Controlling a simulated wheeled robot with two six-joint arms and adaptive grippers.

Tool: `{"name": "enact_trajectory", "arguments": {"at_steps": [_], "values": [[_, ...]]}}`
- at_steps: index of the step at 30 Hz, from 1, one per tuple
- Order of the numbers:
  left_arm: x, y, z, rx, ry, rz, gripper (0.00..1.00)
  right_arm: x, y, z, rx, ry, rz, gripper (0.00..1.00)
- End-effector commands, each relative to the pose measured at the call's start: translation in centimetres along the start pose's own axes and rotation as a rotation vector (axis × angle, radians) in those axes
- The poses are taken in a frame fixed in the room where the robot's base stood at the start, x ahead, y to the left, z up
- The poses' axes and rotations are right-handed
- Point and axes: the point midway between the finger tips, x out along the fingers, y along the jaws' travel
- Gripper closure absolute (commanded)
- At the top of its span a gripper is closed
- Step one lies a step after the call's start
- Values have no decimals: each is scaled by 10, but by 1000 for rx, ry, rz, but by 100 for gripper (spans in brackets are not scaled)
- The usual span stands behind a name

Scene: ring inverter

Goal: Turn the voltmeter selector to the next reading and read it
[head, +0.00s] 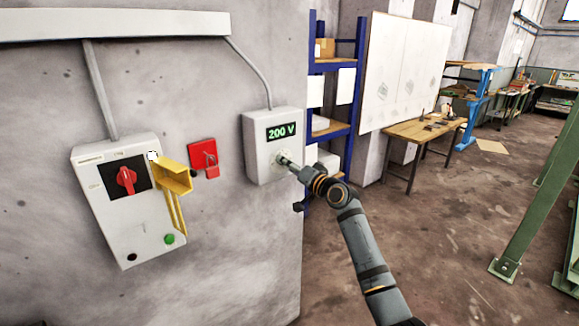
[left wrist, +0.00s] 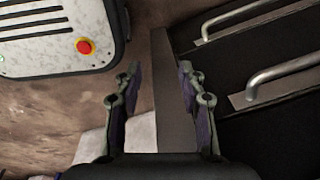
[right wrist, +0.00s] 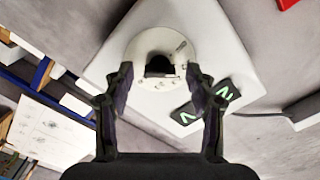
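The voltmeter (head: 258,133) is a pale grey wall box. Its display (head: 281,132) reads "200 V" in green. My right gripper (head: 284,160) is at the lower front of the box and mostly covers the selector in the head view. In the right wrist view, the dark selector knob (right wrist: 160,67) sits on a round pale dial (right wrist: 148,42). My right gripper's fingers (right wrist: 159,75) are spread on either side of it, with gaps, and hold nothing. One finger partly covers the display there. My left gripper (left wrist: 160,72) is open and empty, away from the voltmeter.
Left of the voltmeter are a red wall plate (head: 203,150) and a grey switch box (head: 112,215) with a red rotary handle (head: 126,180) and yellow flap (head: 174,177). A blue shelf (head: 313,75) stands right of the wall edge. The left wrist view shows dark drawers with handles (left wrist: 285,80).

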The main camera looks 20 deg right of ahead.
Motion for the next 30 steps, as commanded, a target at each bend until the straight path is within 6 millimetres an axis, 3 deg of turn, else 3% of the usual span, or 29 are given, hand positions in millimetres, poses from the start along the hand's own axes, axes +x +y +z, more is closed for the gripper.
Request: {"name": "enact_trajectory", "arguments": {"at_steps": [1, 12, 20, 30], "values": [[0, 0, 0, 0, 0, 0, 60, 0, 0, 0, 0, 0, 0, 50], [0, 0, 0, 0, 0, 0, 60, 0, 0, 0, 0, 0, 1, 98], [-4, 0, 0, 0, 0, 0, 60, 0, 0, -1, 34, 0, 1, 98], [-22, -2, -2, 0, 0, 0, 60, 0, -2, -2, 257, 0, 2, 98]]}}
